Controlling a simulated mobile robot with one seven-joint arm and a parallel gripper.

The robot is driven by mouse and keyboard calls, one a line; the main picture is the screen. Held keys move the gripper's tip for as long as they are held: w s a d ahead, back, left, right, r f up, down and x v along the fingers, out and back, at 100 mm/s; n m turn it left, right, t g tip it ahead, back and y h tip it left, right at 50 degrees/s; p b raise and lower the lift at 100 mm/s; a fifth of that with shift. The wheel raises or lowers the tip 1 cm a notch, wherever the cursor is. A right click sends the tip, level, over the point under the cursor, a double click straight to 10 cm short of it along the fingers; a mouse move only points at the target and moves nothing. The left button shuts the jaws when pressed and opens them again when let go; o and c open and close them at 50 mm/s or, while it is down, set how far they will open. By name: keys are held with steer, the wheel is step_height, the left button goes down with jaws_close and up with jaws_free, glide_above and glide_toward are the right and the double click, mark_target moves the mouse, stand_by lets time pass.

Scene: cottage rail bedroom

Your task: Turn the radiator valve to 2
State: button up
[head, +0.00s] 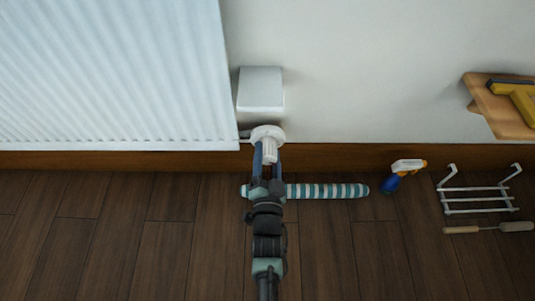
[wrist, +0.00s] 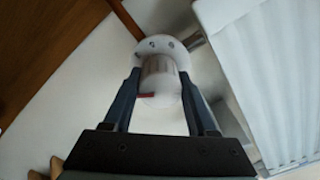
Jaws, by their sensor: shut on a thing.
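The white radiator valve (head: 266,132) sits at the lower right corner of the radiator (head: 110,75). My gripper (head: 268,152) reaches up to it from below, with one blue-grey finger on each side of its ribbed knob. In the wrist view the knob (wrist: 158,68) lies between the fingertips of my gripper (wrist: 159,82), which is shut on it. A red mark (wrist: 145,95) shows on the knob, left of its middle. A round white collar (wrist: 161,46) with small dark marks is behind the knob. I cannot read any numbers.
A white box (head: 260,90) is on the wall above the valve. A striped roll (head: 325,191) lies on the floor behind my gripper. A spray bottle (head: 393,182), a white rack (head: 480,200) and a wooden shelf (head: 492,107) are at right. Floor at left is clear.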

steer(key=o, duration=1.4)
steer(key=shift+c, duration=0.2)
steer(key=s+p, duration=0.6)
steer(key=s, duration=0.7)
